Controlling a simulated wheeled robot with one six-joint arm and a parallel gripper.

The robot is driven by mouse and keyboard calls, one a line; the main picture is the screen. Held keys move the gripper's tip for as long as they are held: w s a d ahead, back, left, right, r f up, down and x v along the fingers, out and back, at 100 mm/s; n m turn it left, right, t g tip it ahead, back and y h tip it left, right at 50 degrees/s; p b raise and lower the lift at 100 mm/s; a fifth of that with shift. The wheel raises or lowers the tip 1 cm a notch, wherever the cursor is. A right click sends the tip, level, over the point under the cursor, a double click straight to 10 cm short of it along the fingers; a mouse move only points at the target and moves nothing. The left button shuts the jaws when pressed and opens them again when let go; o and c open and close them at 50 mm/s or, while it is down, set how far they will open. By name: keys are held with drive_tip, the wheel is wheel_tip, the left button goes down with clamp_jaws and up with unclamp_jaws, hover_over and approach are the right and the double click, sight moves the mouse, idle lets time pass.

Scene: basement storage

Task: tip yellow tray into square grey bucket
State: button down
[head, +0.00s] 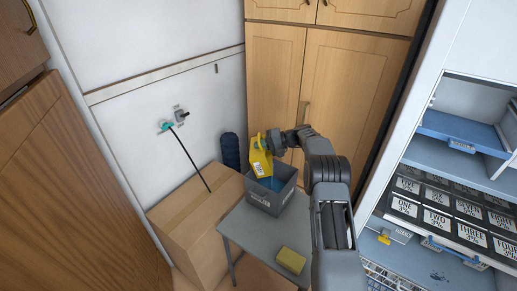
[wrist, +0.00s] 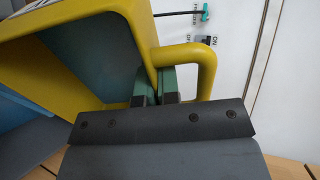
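The yellow tray (head: 261,160) is tipped steeply on its side above the square grey bucket (head: 281,199), its lower edge at or just inside the bucket's rim. Something blue (head: 268,183) shows inside the bucket; I cannot tell what it is. My gripper (head: 270,141) is at the tray's upper right. In the wrist view, the green-padded fingers of my gripper (wrist: 155,87) are close together at the handle of the yellow tray (wrist: 128,20), holding it. The part of the tray's grey-blue inside that shows looks bare; the rest is hidden.
The bucket stands on a small grey table (head: 245,226), with a yellow block (head: 291,260) near its front. A cardboard box (head: 180,222) is at left, a dark blue roll (head: 230,151) behind. Wooden cabinets (head: 335,85) stand behind; a shelf unit (head: 440,170) is at right.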

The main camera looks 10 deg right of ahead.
drive_tip(key=shift+s+d+r+y+b, duration=0.1)
drive_tip(key=shift+d+y+b, duration=0.65)
drive_tip(key=shift+b, duration=0.4)
drive_tip(key=shift+s+d+t+y+b, duration=0.15)
drive_tip(key=shift+d+t+y+b, duration=0.1)
drive_tip(key=shift+d+y+b, duration=0.65)
drive_tip(key=shift+s+d+t+y+b, duration=0.15)
drive_tip(key=shift+d+t+y+b, duration=0.15)
drive_tip(key=shift+y+b, duration=0.6)
drive_tip(key=shift+h, duration=0.25)
